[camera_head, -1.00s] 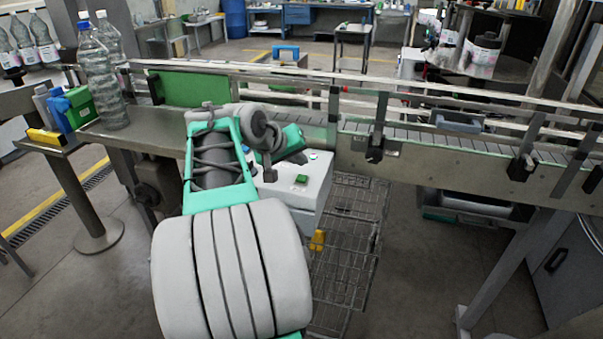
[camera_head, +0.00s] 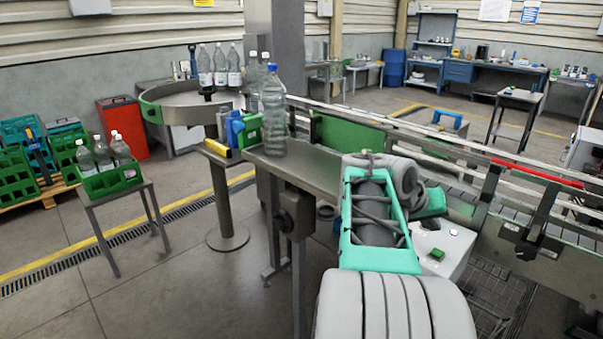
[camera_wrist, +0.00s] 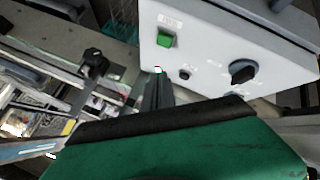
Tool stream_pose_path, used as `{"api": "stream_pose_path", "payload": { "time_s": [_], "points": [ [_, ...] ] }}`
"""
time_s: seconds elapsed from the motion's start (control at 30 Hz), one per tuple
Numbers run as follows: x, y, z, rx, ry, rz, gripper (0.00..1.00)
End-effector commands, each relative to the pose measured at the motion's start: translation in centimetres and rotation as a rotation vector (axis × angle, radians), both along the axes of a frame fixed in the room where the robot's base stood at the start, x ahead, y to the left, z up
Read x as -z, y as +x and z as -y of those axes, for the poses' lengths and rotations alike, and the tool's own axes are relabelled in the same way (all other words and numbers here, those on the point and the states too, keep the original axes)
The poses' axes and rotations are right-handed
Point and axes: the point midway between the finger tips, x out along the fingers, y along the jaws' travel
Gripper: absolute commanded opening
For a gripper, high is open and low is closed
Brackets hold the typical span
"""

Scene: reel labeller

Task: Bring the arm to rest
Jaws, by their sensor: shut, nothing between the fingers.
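My arm, teal and grey, reaches forward in the lower right of the head view. My gripper shows in the wrist view (camera_wrist: 157,92) as narrow dark fingers, close together with nothing between them. It is beside the white control box (camera_wrist: 215,45), which carries a green button and a black knob. In the head view the same box (camera_head: 457,248) is to the right of my arm. My fingertips are hidden behind the arm in that view. I cannot tell whether they touch the box.
The conveyor (camera_head: 470,190) runs beyond my arm, with a steel infeed table (camera_head: 315,172) on its left. A large clear bottle (camera_head: 273,115) stands there. A round accumulation table (camera_head: 180,92) and a small table with a green bottle crate (camera_head: 112,182) stand left. Floor between them is clear.

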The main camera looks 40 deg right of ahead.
Motion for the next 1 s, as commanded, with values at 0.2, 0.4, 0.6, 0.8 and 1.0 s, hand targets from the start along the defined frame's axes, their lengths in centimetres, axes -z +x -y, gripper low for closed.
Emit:
{"api": "stream_pose_path", "payload": {
  "time_s": [0.2, 0.4, 0.6, 0.8, 1.0],
  "points": [
    [3.1, 9.9, -13.1, -0.326, 0.155, 0.082, 0.0],
    [7.2, 13.2, -30.1, -0.657, 0.369, 0.09, 0.0],
    [11.1, 9.7, -43.3, -0.912, 0.556, 0.018, 0.0],
    [12.3, 7.6, -46.9, -0.984, 0.613, -0.02, 0.0],
    [12.3, 7.7, -46.8, -0.981, 0.611, -0.019, 0.0]
  ]
}}
